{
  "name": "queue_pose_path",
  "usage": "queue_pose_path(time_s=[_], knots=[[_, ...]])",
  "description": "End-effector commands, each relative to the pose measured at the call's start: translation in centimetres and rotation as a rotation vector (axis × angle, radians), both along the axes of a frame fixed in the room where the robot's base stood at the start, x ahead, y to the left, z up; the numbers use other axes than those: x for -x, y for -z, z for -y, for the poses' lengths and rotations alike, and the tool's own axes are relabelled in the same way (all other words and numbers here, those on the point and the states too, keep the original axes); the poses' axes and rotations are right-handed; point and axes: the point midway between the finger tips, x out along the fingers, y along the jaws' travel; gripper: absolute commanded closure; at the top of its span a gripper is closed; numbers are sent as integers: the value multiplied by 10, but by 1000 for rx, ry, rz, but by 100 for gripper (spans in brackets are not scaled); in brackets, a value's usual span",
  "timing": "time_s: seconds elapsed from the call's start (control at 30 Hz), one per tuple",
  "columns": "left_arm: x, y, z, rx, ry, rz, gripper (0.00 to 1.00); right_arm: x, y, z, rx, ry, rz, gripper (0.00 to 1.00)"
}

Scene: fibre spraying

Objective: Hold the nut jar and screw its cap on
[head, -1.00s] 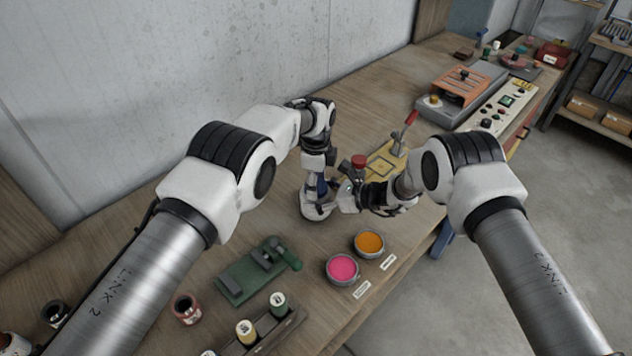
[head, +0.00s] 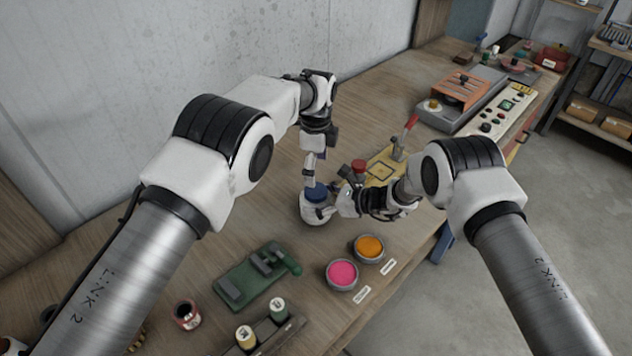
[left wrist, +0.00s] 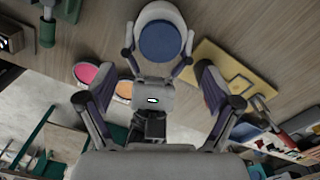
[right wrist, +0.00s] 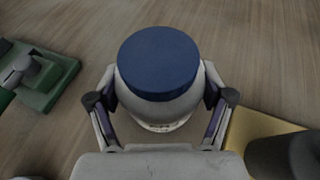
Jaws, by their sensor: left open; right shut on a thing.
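The nut jar (head: 312,213) is white and stands upright on the wooden bench. Its blue cap (head: 316,192) sits on top of the jar, and both also show in the right wrist view, the cap (right wrist: 159,62) above the jar body (right wrist: 160,112). My right gripper (head: 335,204) is shut on the jar body from the side, one finger on each side. My left gripper (head: 311,172) is open and empty above the cap. In the left wrist view the cap (left wrist: 161,41) lies beyond the spread left fingers. How tightly the cap is seated cannot be told.
A yellow board (head: 383,166) with a red-handled clamp lies behind the right gripper. Bowls of pink (head: 342,273) and orange (head: 369,247) material and a green fixture (head: 255,274) stand in front. The bench left of the jar is clear.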

Motion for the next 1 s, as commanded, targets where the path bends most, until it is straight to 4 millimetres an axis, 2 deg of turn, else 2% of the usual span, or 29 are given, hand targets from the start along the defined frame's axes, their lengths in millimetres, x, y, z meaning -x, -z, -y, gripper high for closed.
queue_pose_path(time_s=[0.1, 0.23, 0.57, 0.6, 0.63, 1.0], knots=[[0, -26, 0, 1, 1, 3, 10, 0, 1, 0, 1, 0, 0, 100], [0, -43, 0, 0, 1, 1, 10, 0, 1, 0, 1, 0, 0, 100], [0, -49, 0, 1, 1, -1, 10, 0, 1, 0, 0, -1, -2, 100], [0, -48, 0, 1, 1, -1, 10, 0, 1, 0, 0, -1, -2, 10], [0, -48, 0, 1, 1, -1, 10, 0, 1, 0, 0, -1, -2, 0], [0, -48, 0, 1, 1, -1, 10, 0, 0, 1, 1, 0, 0, 0]])
